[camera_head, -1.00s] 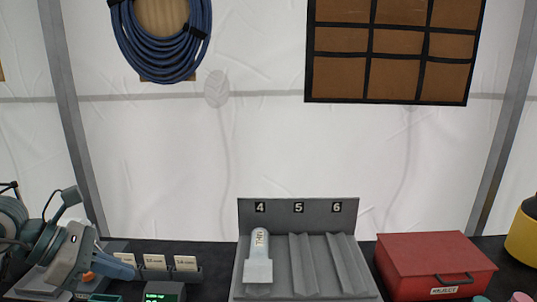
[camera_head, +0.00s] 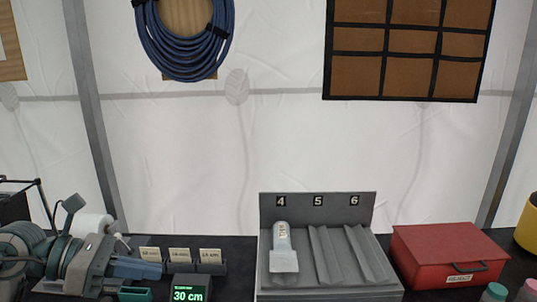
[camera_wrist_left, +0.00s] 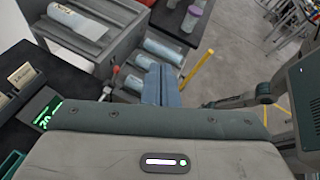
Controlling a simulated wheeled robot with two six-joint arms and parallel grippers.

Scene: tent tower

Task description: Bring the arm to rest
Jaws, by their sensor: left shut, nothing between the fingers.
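My left gripper (camera_head: 135,268) is at the left of the head view, low over the dark bench, with its blue-grey fingers pointing right. It is shut and empty. In the left wrist view the closed fingers (camera_wrist_left: 160,85) stick out past the wide grey-teal gripper body. They are apart from the grey rack. No right gripper shows in the head view.
A grey rack (camera_head: 318,208) numbered 4, 5, 6 holds a labelled tube (camera_head: 283,245) in slot 4. A red reject box (camera_head: 450,255) stands right of it. Card holders (camera_head: 180,256) and a green display (camera_head: 188,294) stand near the gripper. Clear tubes (camera_wrist_left: 165,50) lie beyond the fingers.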

